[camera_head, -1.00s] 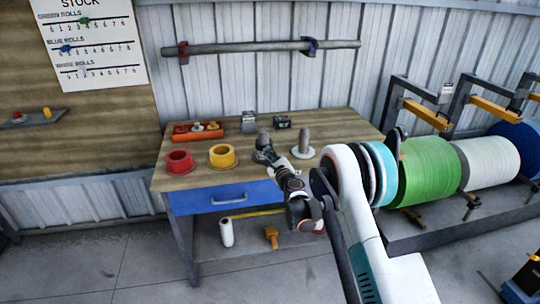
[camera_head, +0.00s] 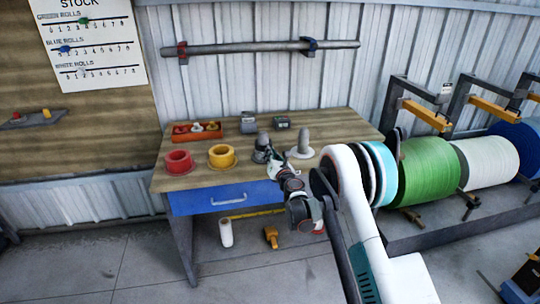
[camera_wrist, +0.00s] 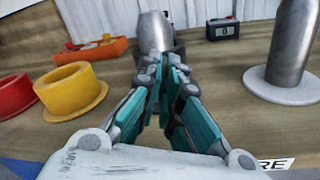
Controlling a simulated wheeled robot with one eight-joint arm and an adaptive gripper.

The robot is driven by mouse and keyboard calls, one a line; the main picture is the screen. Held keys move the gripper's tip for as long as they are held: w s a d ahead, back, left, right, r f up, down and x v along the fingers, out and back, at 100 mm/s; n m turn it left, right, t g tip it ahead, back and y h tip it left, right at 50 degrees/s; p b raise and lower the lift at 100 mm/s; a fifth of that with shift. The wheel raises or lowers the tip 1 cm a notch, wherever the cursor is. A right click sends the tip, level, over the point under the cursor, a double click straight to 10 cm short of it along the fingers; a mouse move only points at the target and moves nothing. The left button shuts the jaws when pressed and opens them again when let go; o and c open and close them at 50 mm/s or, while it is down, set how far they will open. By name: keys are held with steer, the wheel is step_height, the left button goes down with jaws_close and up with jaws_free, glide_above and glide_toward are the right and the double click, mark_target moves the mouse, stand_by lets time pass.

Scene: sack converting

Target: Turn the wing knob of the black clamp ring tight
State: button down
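A dark ring-like body (camera_head: 260,156) with a grey rounded post (camera_head: 263,140) rising from it stands on the workbench (camera_head: 345,122). I take the dark body for the black clamp ring. In the wrist view the grey post (camera_wrist: 154,32) rises just beyond my fingertips. My gripper (camera_wrist: 170,72) has its teal fingers drawn close together at the near side of the dark body. The fingers hide the wing knob, and I cannot tell if they touch or hold it. In the head view my gripper (camera_head: 272,159) is at the ring's near right side.
A yellow flanged ring (camera_head: 222,157) and a red one (camera_head: 178,162) stand to the left. An orange tray (camera_head: 199,135) with small parts and a small dark box (camera_head: 282,122) are behind. A grey post on a white disc (camera_head: 301,153) stands close on the right.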

steer(key=m, duration=0.5)
steer(key=shift+f+m, duration=0.1)
steer(key=shift+m, duration=2.4)
steer(key=c, duration=1.8)
jaws_free()
steer(key=v, duration=1.2)
